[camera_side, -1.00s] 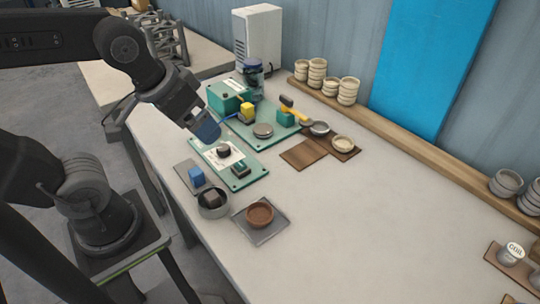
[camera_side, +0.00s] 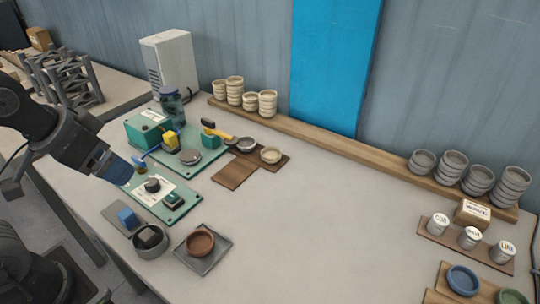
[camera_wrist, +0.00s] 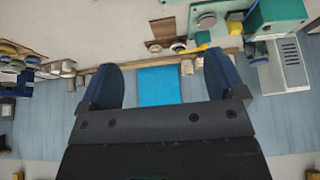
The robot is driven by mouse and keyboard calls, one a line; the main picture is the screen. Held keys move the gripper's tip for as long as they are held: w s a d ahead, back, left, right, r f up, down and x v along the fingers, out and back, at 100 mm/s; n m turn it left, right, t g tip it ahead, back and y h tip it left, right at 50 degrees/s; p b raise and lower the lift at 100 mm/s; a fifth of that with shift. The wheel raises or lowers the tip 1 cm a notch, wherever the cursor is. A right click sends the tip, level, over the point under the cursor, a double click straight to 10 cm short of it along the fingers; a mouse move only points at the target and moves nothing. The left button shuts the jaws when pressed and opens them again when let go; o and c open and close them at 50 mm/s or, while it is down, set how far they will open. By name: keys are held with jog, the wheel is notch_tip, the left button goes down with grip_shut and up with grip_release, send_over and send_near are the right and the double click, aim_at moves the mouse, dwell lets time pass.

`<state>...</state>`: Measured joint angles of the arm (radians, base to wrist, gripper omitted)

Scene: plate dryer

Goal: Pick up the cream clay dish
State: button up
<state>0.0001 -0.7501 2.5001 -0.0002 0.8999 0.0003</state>
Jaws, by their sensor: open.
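The cream clay dish (camera_side: 270,155) is small, round and shallow. It sits on the right part of a dark brown board (camera_side: 258,157) beyond the middle of the table. It also shows small in the wrist view (camera_wrist: 178,47). My gripper (camera_side: 119,172) is above the left part of the table, over the near green board, well left of the dish and apart from it. In the wrist view its two blue fingers (camera_wrist: 161,78) are spread wide with nothing between them.
Green boards (camera_side: 158,191) with fixtures lie below my gripper. A grey dish (camera_side: 245,144) is next to the cream one. A reddish-brown dish (camera_side: 200,242) sits on a grey tile. Stacked bowls (camera_side: 228,91) line the back shelf. The table's middle is clear.

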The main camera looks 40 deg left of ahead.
jog(key=shift+o, duration=0.3)
jog(key=w+d+r+n, duration=0.15)
jog(key=w+r, duration=0.25)
jog(key=w, duration=0.6)
jog(key=n+g+y, duration=0.2)
jog(key=n+y, duration=0.1)
jog(key=n, duration=0.3)
send_over(271, 155)
jog(key=s+d, duration=0.2)
jog(key=s, duration=0.1)
jog(key=f, duration=1.9)
jog(key=shift+w, duration=0.25)
jog(key=shift+x, duration=3)
